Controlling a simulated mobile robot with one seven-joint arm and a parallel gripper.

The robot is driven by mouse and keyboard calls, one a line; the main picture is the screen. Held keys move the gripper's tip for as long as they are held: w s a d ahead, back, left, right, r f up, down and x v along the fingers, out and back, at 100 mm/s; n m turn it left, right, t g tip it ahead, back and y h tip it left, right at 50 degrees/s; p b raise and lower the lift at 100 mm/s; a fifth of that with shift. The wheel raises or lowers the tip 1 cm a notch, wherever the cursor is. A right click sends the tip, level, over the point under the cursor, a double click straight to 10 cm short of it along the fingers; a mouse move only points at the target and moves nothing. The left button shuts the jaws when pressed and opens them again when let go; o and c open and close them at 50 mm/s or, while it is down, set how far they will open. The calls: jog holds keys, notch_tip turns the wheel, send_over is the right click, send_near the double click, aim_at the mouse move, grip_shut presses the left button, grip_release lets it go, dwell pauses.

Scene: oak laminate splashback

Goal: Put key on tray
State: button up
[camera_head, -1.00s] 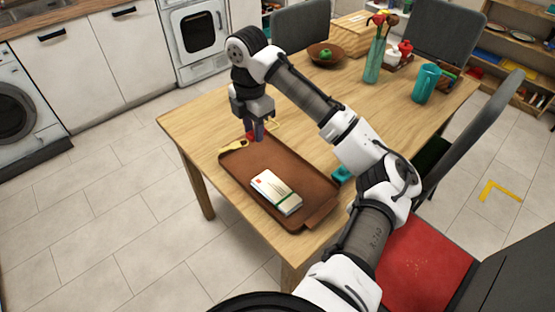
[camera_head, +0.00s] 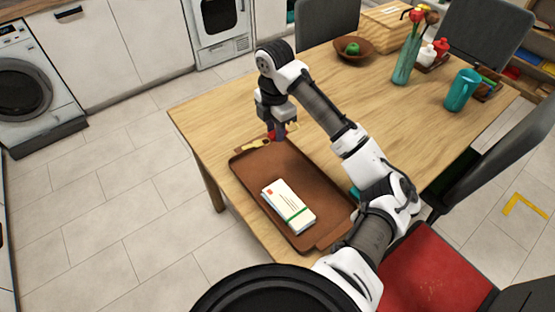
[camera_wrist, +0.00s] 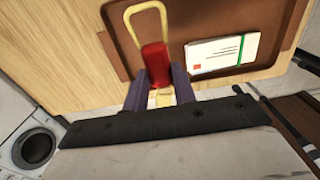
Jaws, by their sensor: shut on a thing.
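The key shows in the wrist view as a brass-coloured loop with a red middle (camera_wrist: 154,58) and a yellow end between the fingers. In the head view its yellow part (camera_head: 256,145) sticks out left of my gripper. My gripper (camera_head: 277,134) is shut on the key, pointing down at the far end of the brown tray (camera_head: 262,172). In the wrist view the fingers of my gripper (camera_wrist: 163,90) flank the key, and its loop overlaps the tray's edge. The key's height above the tray is unclear. Fingertips are partly hidden in the head view.
A stack of white envelopes with a green band (camera_head: 289,206) lies on the tray. The tray's far part is bare. A teal mug (camera_head: 462,90), a vase (camera_head: 406,60) and a bowl with a green fruit (camera_head: 353,50) stand farther back on the wooden table (camera_head: 215,110).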

aim_at(276, 166)
notch_tip(276, 166, down, 13)
jog(key=shift+r+b, duration=0.1)
jog(key=shift+b, duration=0.2)
jog(key=shift+f, duration=0.25)
jog(key=o, duration=1)
jog(key=shift+r, duration=0.1)
notch_tip(276, 166, up, 12)
jog(key=shift+r+p, duration=0.15)
jog(key=shift+p, duration=0.2)
